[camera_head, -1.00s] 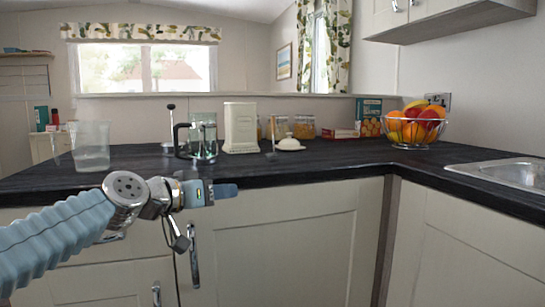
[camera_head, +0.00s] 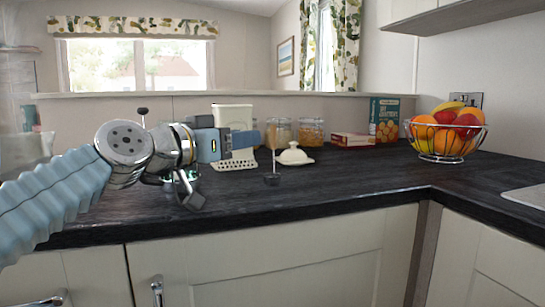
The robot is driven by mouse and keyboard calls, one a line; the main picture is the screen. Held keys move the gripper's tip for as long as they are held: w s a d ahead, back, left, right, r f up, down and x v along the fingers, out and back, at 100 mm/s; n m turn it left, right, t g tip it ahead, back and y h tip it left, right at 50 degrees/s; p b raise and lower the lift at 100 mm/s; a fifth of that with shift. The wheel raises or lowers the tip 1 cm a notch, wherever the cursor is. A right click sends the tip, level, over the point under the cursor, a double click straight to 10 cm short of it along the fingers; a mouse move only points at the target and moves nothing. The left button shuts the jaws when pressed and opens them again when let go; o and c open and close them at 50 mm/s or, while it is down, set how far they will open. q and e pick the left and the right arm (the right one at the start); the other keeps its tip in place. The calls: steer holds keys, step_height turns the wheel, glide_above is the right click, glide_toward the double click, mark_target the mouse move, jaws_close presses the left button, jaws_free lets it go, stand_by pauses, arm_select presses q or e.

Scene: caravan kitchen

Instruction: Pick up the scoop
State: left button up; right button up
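A small dark object with a thin upright stem (camera_head: 272,179), which looks like the scoop, stands on the dark worktop near the middle. My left gripper (camera_head: 250,139) reaches in from the left, above the worktop. I cannot tell the gap in depth, and no contact is clear. The fingers are seen side-on, so their opening does not show. My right gripper is out of view.
A cream canister (camera_head: 233,117) and the cafetiere are partly hidden behind my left gripper. A cream lidded dish (camera_head: 295,156) sits right of the stem. Glass jars (camera_head: 311,131), boxes (camera_head: 384,120) and a wire fruit bowl (camera_head: 446,143) stand further back. The front worktop is clear.

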mark_target(272, 132)
arm_select(q)
steer(key=p+x, duration=0.5)
steer(key=x, duration=0.3)
steer(key=shift+w+d+r+p, duration=0.2)
steer(key=shift+d+p, duration=0.2)
steer(key=shift+w+d+f, duration=0.15)
steer(key=shift+w, duration=0.1)
steer(key=shift+f, duration=0.1)
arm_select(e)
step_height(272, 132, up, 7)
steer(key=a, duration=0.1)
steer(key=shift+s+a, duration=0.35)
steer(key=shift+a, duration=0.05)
arm_select(q)
jaws_close()
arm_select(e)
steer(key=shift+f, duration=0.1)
